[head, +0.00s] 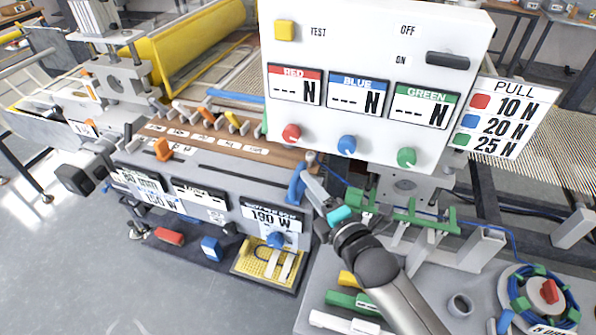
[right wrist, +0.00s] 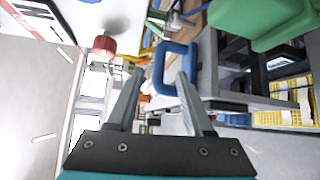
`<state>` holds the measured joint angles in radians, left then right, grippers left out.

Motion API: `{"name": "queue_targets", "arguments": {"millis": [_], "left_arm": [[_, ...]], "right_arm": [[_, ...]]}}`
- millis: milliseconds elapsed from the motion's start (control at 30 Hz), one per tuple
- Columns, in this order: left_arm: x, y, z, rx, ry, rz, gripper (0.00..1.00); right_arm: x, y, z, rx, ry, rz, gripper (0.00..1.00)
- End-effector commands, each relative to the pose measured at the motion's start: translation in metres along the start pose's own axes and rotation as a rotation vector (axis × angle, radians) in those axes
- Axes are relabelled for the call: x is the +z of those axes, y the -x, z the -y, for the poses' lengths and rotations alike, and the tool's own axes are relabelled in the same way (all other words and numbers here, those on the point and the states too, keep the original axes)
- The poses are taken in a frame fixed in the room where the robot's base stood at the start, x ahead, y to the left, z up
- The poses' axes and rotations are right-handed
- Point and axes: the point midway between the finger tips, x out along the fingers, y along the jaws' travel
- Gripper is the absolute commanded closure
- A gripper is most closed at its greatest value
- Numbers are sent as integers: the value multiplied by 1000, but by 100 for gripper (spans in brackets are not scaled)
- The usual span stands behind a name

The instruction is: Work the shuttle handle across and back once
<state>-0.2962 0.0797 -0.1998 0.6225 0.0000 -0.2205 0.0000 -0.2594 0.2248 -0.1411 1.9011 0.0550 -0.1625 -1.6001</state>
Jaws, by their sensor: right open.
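A blue loop-shaped handle (head: 296,186), which looks like the shuttle handle, stands at the right end of the slotted rail on the machine's front. My right gripper (head: 311,180) reaches to it from the lower right, its fingertips close beside it. In the right wrist view the blue loop (right wrist: 190,52) shows at the tips of my open gripper (right wrist: 160,76). Its lower part reaches between the fingertips, and the jaws are not shut on it. Whether a finger touches it I cannot tell. My left gripper is not in view.
A white control panel (head: 352,128) with red, blue and green knobs hangs above the handle. An orange block (head: 162,149) sits on the machine's left part. A green bracket (head: 425,217) is right of my gripper. A yellow mat (head: 247,268) lies below. A red knob (right wrist: 104,45) shows in the wrist view.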

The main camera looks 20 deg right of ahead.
Motion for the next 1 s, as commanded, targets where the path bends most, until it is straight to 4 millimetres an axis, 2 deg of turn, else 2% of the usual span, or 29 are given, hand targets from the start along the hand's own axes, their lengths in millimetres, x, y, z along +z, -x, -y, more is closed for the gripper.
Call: {"name": "queue_targets", "arguments": {"millis": [200,400,600,867,1000], "left_arm": [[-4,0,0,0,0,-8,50],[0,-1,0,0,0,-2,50],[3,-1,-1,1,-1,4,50],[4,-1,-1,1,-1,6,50],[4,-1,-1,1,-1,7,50]], "right_arm": [[0,-34,-1,2,0,1,49],[0,-54,0,1,0,0,49],[0,-62,0,1,0,-1,49],[0,-62,0,0,0,-1,49],[0,-62,0,0,0,-1,64]]}}
